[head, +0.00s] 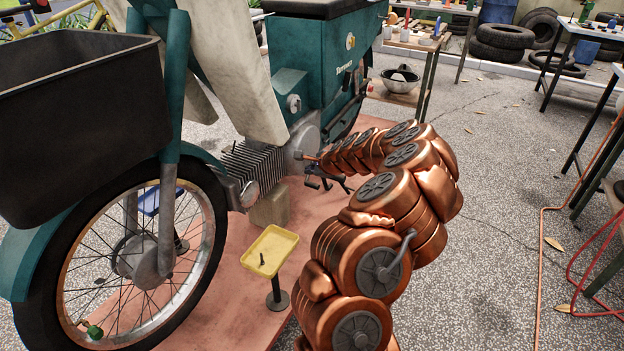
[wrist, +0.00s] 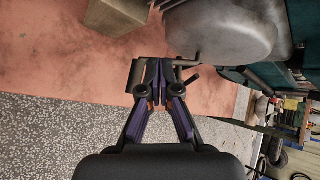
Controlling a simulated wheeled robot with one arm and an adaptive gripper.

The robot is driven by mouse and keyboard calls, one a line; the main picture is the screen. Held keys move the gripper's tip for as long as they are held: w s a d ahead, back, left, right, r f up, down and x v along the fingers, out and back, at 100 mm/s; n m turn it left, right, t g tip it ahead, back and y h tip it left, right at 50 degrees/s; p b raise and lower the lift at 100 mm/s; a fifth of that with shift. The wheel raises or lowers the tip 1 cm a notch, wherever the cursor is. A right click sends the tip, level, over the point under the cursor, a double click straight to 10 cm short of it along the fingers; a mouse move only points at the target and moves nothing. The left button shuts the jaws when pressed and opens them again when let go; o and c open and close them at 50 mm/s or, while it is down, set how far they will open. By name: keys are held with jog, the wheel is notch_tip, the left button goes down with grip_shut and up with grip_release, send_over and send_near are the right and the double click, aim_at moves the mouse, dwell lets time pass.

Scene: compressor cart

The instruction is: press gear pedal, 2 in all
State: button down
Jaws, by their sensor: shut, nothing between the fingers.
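The teal motorbike (head: 318,55) stands on a reddish mat, its finned engine (head: 252,165) facing my arm. In the wrist view, the round engine cover (wrist: 225,30) fills the top right. A thin dark lever, which looks like the gear pedal (wrist: 180,61), runs left from below the cover. My gripper (wrist: 159,66) is shut and empty, its fingertips together at the lever, beside a dark block on the left. I cannot tell whether they touch it. In the head view my gripper (head: 314,167) is small and dark beside the engine, and the pedal cannot be told apart there.
A yellow tray (head: 270,250) on a short stand is in front of the engine. A tan block (head: 269,208) is under the engine. The front wheel (head: 130,255) and black basket (head: 75,105) are at left.

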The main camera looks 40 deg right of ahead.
jog(key=shift+a+r+p, duration=0.2)
jog(key=shift+r+p, duration=0.5)
jog(key=shift+r, duration=0.2)
dwell(1.3)
